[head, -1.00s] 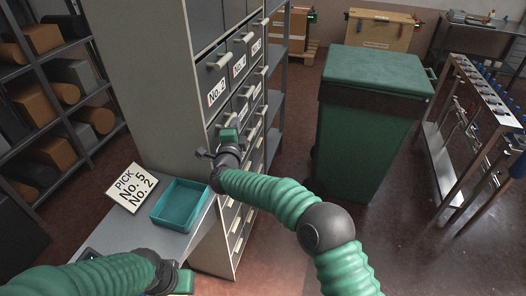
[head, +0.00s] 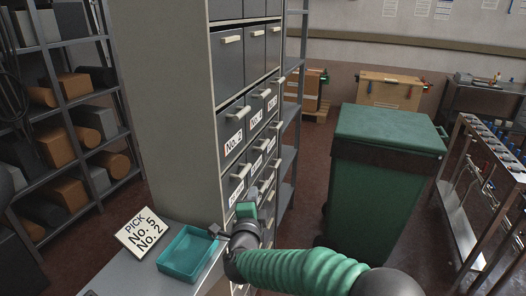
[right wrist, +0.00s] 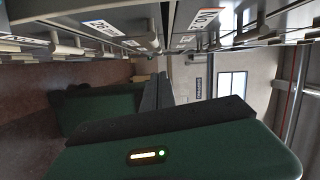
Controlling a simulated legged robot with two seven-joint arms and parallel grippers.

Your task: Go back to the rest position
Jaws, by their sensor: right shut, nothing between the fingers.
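My right gripper (head: 222,231) is shut and empty. It is in front of the lower drawers of the grey drawer cabinet (head: 165,110), just right of the teal tray (head: 187,254); I cannot tell whether it touches the cabinet. My right arm comes in from the lower right. The tray stands on a grey surface (head: 125,275) and looks empty. A white card (head: 142,232) reading "PICK No. 5 No. 2" stands to its left. My left gripper is out of view. The right wrist view shows labelled drawer fronts (right wrist: 105,27) close along the top.
A large green bin (head: 380,190) stands right of the cabinet. A metal rack (head: 462,215) is at the far right. Shelves with rolls and boxes (head: 68,150) are on the left. Wooden crates (head: 390,92) stand at the back. Some floor is clear between bin and rack.

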